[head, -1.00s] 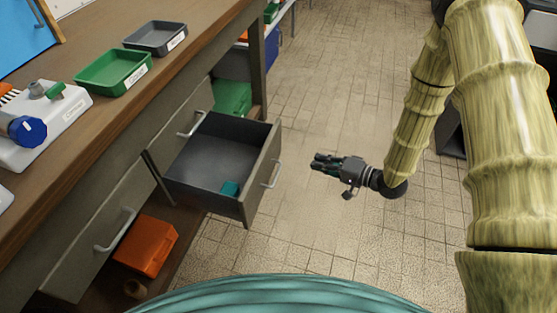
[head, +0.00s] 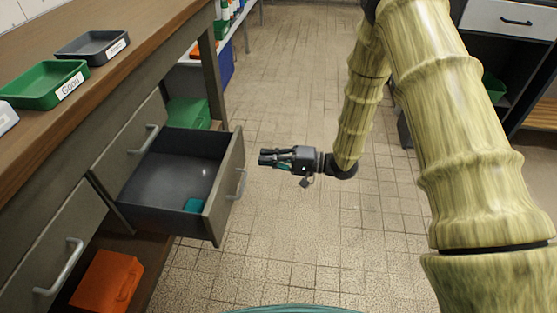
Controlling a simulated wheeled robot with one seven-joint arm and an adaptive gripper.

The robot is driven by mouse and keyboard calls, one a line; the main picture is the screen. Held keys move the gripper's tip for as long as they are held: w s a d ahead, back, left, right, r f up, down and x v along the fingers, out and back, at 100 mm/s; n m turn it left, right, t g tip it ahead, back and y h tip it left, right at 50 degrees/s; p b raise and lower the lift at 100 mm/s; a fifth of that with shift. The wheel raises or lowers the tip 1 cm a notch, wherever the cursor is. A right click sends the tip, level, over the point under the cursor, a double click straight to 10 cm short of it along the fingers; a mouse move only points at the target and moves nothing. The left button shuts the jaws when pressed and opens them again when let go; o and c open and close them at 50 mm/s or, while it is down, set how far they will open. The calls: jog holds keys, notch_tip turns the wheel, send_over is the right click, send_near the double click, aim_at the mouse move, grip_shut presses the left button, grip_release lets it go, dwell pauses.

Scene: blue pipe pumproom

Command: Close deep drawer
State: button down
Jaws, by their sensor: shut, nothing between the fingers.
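The deep drawer (head: 226,190) is pulled out from the workbench on the left. Its grey inside shows, with a small teal block (head: 194,205) lying near its front corner. A metal bar handle (head: 239,185) is on its front panel. My gripper (head: 262,158) is shut and empty. It is just right of the drawer front, pointing left towards it, with a small gap in the picture. I cannot tell the exact depth between them.
The wooden benchtop (head: 130,75) holds a green tray (head: 45,85) and a grey tray (head: 92,46). Two other drawers with handles sit shut nearby. An orange box (head: 105,281) and green box (head: 188,113) stand below. The tiled floor (head: 290,90) is clear; a dark cabinet (head: 510,50) stands right.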

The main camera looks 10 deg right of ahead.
aim_at(232, 154)
jog(key=b+x, duration=0.1)
jog(key=x, duration=0.6)
jog(key=shift+a+f+b, duration=0.1)
jog(key=shift+b, duration=0.25)
jog(key=shift+w+a, duration=0.15)
jog(key=shift+a, duration=0.25)
